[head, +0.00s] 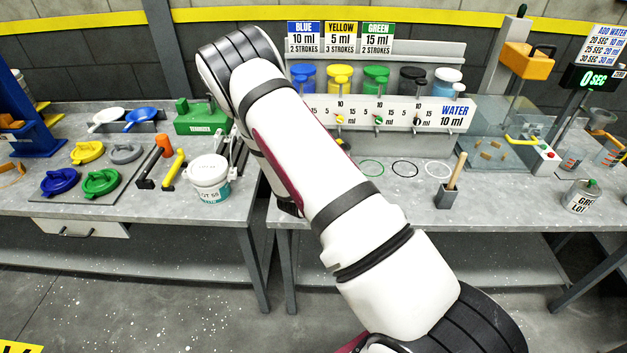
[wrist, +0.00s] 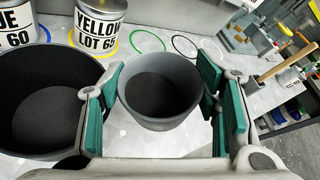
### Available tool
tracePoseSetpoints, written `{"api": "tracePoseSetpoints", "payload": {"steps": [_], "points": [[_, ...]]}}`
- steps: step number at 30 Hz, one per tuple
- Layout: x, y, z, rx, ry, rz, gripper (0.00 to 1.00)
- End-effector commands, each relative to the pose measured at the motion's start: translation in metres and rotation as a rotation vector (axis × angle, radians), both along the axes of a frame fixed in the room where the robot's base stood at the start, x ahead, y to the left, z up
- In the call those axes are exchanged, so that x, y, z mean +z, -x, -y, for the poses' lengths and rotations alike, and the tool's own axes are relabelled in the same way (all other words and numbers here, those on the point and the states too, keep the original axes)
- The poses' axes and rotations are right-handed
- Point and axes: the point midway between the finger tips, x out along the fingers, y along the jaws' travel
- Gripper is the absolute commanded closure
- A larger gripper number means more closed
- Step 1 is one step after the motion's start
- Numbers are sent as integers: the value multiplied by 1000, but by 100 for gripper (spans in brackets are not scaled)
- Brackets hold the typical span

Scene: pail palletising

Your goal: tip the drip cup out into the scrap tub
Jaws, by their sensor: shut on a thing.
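The grey drip cup (wrist: 163,88) sits between the green pads of my gripper (wrist: 161,98) in the wrist view, and the gripper is shut on it. I see into its round mouth; the inside is dark and I cannot tell what it holds. A larger dark tub (wrist: 48,70), which looks like the scrap tub, is at the left of the wrist view, beside the left finger. In the head view my arm hides the gripper, cup and tub.
In the wrist view, a yellow-labelled pail (wrist: 99,22) and a blue-labelled pail (wrist: 16,25) stand just behind the tub. A white pail (head: 209,180) stands left of my arm. Colour dispensers (head: 376,82) line the bench back. A small holder (head: 446,197) with a wooden handle stands at right.

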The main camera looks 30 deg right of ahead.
Motion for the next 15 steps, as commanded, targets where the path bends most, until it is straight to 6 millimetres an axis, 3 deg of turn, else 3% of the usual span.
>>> {"api": "tracePoseSetpoints", "payload": {"steps": [15], "points": [[2, -9, -5, 1, 37, -57, 77]]}}
